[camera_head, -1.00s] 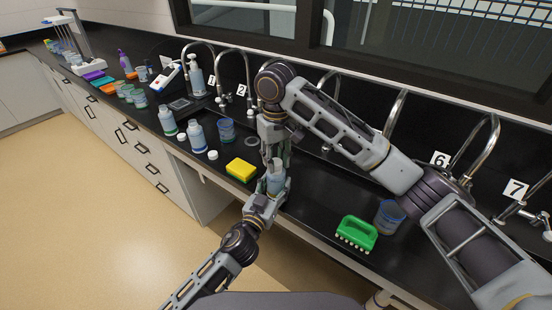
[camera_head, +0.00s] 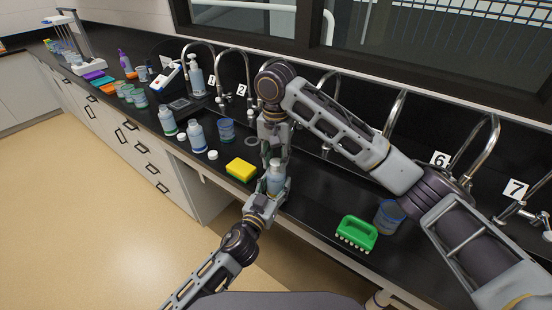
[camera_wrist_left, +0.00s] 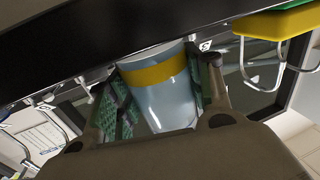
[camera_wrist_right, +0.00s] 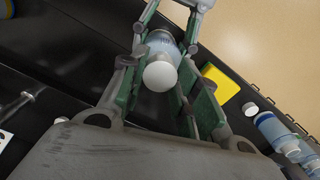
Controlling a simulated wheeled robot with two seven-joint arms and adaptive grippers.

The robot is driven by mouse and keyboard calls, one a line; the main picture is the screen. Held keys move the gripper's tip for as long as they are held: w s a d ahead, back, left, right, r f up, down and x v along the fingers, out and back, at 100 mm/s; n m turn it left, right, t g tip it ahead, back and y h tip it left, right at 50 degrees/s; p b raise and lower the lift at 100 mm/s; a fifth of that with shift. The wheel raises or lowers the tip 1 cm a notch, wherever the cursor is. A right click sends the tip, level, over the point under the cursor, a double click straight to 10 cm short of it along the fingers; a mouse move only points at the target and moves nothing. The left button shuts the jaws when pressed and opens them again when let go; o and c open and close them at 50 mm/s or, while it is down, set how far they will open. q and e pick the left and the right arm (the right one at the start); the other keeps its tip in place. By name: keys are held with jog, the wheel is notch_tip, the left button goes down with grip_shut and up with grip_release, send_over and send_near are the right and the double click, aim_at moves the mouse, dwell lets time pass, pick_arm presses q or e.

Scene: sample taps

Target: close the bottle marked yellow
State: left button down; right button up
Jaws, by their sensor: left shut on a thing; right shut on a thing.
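The bottle with a yellow band (camera_wrist_left: 160,72) is held upright over the counter front by my left gripper (camera_head: 274,186), which also shows in the left wrist view (camera_wrist_left: 160,92). In the head view the bottle (camera_head: 275,181) stands directly below my right gripper (camera_head: 275,157). In the right wrist view a round white cap (camera_wrist_right: 160,75) is at the bottle's mouth, between the fingers of my right gripper (camera_wrist_right: 165,82), which is shut on it. Whether the cap is seated on the thread cannot be told.
A yellow sponge (camera_head: 241,169) lies left of the bottle. Two other bottles (camera_head: 197,137) and loose white caps (camera_head: 212,154) stand farther left. A green brush (camera_head: 357,233) and a blue-rimmed beaker (camera_head: 389,216) are on the right. Curved taps line the back.

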jog(key=m, duration=1.1)
jog(key=shift+m, duration=2.6)
jog(key=o, duration=0.7)
jog(key=shift+c, duration=0.2)
jog(key=shift+r, duration=0.1)
jog(key=shift+r, duration=2.1)
